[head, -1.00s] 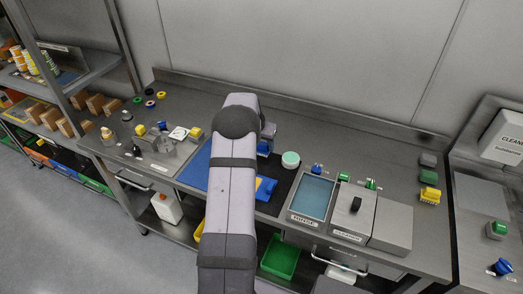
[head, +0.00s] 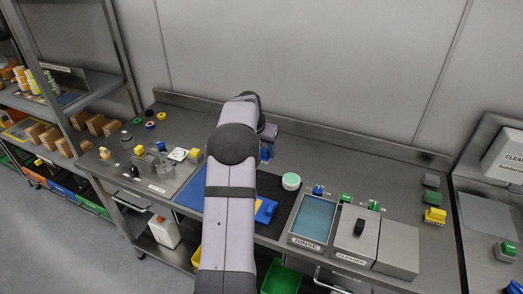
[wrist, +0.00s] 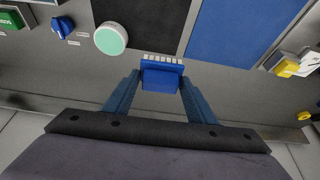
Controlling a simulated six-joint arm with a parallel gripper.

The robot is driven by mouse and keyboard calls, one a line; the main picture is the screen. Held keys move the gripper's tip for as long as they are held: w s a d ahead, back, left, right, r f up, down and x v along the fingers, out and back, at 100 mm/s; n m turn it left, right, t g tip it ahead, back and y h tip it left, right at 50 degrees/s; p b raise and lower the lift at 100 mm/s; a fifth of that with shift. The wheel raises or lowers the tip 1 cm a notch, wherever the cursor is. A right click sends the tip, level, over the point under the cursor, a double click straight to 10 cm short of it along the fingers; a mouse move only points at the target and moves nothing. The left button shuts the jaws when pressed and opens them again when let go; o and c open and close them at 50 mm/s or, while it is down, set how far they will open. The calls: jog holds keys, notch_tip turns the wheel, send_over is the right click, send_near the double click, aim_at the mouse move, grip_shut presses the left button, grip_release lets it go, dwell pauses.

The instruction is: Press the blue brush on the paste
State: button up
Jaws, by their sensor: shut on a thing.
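The blue brush (wrist: 162,77) is between the two fingers of my gripper (wrist: 160,83), which is shut on it. Its pale bristles point to the top of the wrist view. In the head view the brush (head: 266,153) shows as a small blue patch beside my arm, and my gripper is mostly hidden. The paste (head: 291,181) is a round mint-green disc in a white tin on the bench, right of the brush. In the wrist view the paste (wrist: 111,39) is up and left of the brush, apart from it.
Right of the paste stand a rinse tray (head: 297,239) with blue liquid and a cleaner box (head: 352,253). Blue and green knobs line their back edge. A yellow brush (head: 435,216) lies farther right. A blue mat (wrist: 222,38) lies near the paste.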

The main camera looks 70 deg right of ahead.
jog(key=shift+s+d+r, duration=0.1)
jog(key=shift+s+r, duration=0.15)
jog(key=shift+s, duration=0.05)
jog(key=s+d+p, duration=0.1)
jog(key=s+p, duration=0.6)
jog(key=s, duration=0.3)
jog(key=shift+s+d+f+p, duration=0.2)
jog(key=shift+s+f+p, duration=0.05)
jog(key=shift+s+p, duration=0.1)
jog(key=shift+f, duration=0.15)
jog(key=shift+f+b, duration=1.8)
jog(key=shift+f, duration=1.05)
